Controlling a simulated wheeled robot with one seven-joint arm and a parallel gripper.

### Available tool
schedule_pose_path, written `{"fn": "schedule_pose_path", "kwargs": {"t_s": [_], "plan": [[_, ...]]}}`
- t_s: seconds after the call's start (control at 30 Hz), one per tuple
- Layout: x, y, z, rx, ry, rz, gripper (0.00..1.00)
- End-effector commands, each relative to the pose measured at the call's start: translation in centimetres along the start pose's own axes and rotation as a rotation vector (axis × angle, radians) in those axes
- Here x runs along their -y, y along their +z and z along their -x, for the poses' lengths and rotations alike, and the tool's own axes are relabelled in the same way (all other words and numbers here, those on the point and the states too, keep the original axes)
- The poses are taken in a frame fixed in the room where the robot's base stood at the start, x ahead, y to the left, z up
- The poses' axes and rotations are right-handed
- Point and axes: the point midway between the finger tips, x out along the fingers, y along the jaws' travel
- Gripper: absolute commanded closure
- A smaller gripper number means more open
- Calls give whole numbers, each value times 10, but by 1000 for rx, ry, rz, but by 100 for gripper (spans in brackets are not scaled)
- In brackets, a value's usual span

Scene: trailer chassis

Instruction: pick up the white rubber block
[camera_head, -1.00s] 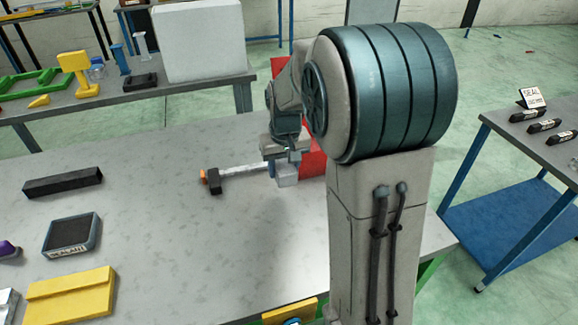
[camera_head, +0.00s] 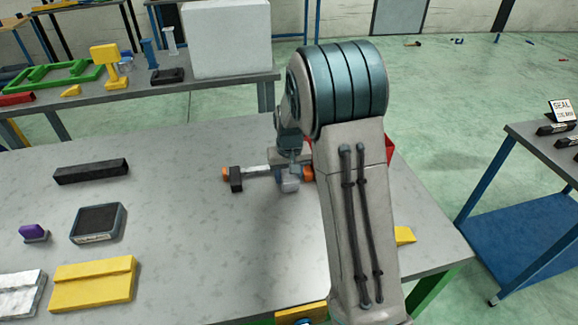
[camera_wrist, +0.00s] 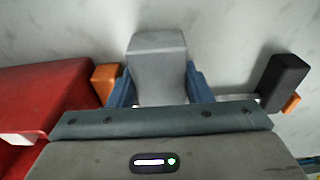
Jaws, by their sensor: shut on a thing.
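The white rubber block (camera_wrist: 156,62) looks pale grey in the wrist view, between the two blue fingers of my gripper (camera_wrist: 160,88). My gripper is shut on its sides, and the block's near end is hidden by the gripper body. In the head view the block (camera_head: 290,184) shows small below my gripper (camera_head: 291,166), over the grey table (camera_head: 200,240). I cannot tell whether it is clear of the table top.
A metal bar tool with a black head (camera_head: 236,179) and orange ends lies close by the block. A red bin (camera_wrist: 45,95) is to the left in the wrist view. A black bar (camera_head: 91,171), a sealant pad (camera_head: 98,222) and a yellow block (camera_head: 93,284) lie at left.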

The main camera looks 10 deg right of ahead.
Motion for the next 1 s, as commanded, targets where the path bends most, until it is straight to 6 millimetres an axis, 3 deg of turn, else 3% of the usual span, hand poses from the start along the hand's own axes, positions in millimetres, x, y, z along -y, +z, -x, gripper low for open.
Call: {"fn": "schedule_pose_path", "kwargs": {"t_s": [0.47, 0.5, 0.53, 0.87, 1.0], "plan": [[0, 0, -7, -6, 0, -1, 100], [0, 1, -9, -1, 0, -1, 49], [0, 1, -8, -1, 0, -1, 46], [0, 1, -5, -1, 0, -1, 46], [0, 0, 9, -5, -1, -1, 46]]}}
